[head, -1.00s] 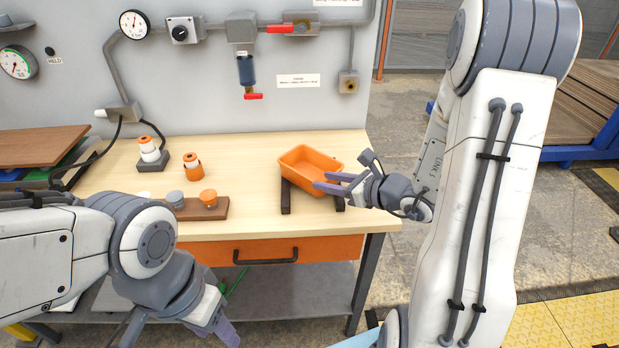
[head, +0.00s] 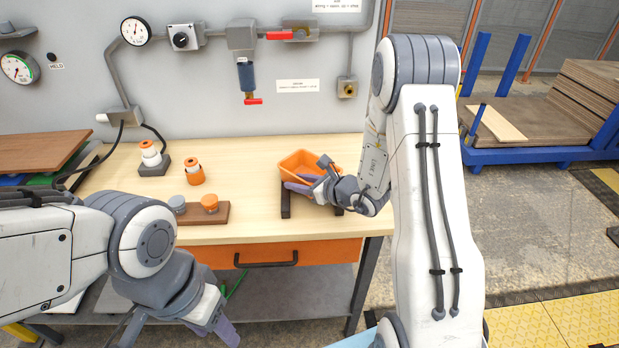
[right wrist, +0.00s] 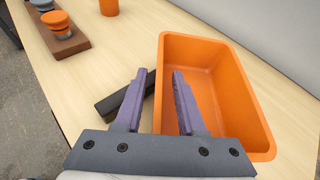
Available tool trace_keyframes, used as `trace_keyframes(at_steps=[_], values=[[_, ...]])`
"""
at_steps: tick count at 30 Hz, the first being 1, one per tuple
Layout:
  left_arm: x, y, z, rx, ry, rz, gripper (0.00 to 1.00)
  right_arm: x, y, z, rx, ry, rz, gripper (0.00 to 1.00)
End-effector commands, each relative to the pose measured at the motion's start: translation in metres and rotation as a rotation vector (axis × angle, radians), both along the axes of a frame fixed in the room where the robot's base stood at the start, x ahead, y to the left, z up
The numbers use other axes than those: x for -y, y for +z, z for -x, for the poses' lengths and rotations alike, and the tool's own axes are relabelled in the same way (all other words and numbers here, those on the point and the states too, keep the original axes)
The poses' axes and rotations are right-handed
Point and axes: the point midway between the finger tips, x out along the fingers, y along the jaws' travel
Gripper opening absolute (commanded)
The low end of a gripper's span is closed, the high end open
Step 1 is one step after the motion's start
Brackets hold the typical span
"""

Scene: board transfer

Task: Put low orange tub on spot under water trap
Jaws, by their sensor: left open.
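The low orange tub (head: 298,159) rests on two dark bars (head: 285,203) on the workbench, tilted slightly in view. My right gripper (head: 303,184) is at the tub's near side. In the right wrist view, the gripper (right wrist: 159,74) is open, with one purple finger outside the tub's wall and the other over the inside of the tub (right wrist: 232,100); the wall lies between them and is not clamped. The water trap (head: 246,76) hangs on the wall pipe, with bare bench below it. No marked spot is visible there. My left gripper (head: 226,332) is open and empty, low in front of the bench.
Left of the tub are an orange jar (head: 194,173), a white-and-orange stack in a dark base (head: 152,160) and a brown block (head: 215,216) holding small round pieces. Brown boards (head: 40,150) lie at far left. The bench below the trap is clear.

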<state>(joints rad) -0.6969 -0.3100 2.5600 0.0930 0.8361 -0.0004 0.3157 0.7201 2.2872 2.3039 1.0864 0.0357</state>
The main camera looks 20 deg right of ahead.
Motion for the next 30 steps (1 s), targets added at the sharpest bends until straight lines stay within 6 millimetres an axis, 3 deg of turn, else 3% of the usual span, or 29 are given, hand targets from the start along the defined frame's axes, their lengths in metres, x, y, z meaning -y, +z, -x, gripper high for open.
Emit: trace_keyframes(at_steps=[3, 6, 30], values=[[0.0, -0.0003, 0.0, 0.0, 0.0, 0.0, 0.5, 0.0001, 0.0001, 0.0002, 0.0, 0.0, 0.0, 0.35], [0.0, -0.0003, 0.0, 0.0, 0.0, 0.0, 0.5, 0.0001, 0.0002, 0.0002, 0.0, 0.0, 0.001, 0.0], [0.0, -0.0002, 0.0, 0.0, 0.0, 0.0, 0.5, 0.0002, 0.0006, 0.0003, 0.001, 0.0, 0.0, 0.0]])
